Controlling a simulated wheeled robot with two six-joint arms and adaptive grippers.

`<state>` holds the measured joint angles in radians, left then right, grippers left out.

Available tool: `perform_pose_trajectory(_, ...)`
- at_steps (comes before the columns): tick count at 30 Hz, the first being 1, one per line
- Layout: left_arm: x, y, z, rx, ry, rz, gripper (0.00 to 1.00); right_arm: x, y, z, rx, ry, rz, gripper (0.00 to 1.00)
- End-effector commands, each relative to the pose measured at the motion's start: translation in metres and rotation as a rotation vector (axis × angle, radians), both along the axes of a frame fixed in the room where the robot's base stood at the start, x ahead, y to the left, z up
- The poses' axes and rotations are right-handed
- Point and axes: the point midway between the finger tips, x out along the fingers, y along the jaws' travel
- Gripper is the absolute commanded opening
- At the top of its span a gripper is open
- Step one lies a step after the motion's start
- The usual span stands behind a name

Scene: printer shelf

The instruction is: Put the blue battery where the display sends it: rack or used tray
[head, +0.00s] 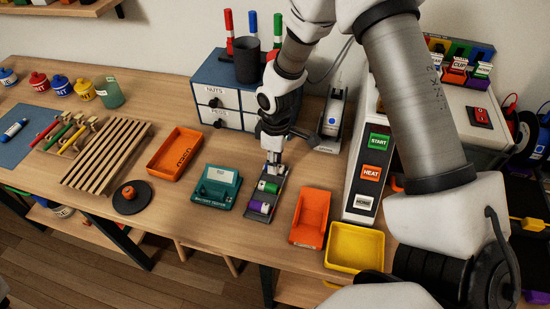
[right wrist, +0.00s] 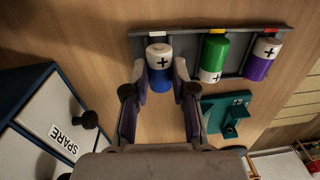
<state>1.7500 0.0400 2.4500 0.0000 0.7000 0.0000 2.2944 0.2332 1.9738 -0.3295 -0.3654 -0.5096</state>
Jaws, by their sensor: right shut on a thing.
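The blue battery (right wrist: 160,66), with a white top and plus mark, is between the fingers of my right gripper (right wrist: 158,92), which is shut on it. It sits at the white-marked end slot of the grey rack (right wrist: 188,50); I cannot tell if it is fully seated. In the head view my right gripper (head: 273,163) points down at the far end of the rack (head: 254,215) and hides most of the battery. The green battery (right wrist: 215,57) and purple battery (right wrist: 260,58) are in the other slots. The teal battery tester (head: 216,187) stands left; its display is too small to read. My left gripper is out of view.
An orange tray (head: 176,154) with unreadable lettering lies left of the tester. Another orange tray (head: 310,218) and a yellow tray (head: 355,247) are at the right. A drawer unit (head: 220,98) stands behind my gripper. A machine with START and HEAT buttons (head: 371,172) is at the right.

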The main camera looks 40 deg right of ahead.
Motion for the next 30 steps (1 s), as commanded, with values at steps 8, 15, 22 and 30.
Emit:
perform_pose_trajectory(8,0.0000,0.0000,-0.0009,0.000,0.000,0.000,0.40,0.0000,0.0000,-0.0029,0.000,0.000,0.000,0.00)
perform_pose_trajectory(15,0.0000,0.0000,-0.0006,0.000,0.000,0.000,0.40,0.0000,0.0000,-0.0026,0.000,0.000,0.000,0.00)
perform_pose_trajectory(22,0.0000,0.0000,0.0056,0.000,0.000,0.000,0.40,-0.0003,-0.0001,-0.0015,0.000,0.001,0.000,0.00)
perform_pose_trajectory(30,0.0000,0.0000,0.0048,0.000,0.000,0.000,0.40,-0.0001,0.0000,-0.0027,-0.001,0.001,0.000,0.47)
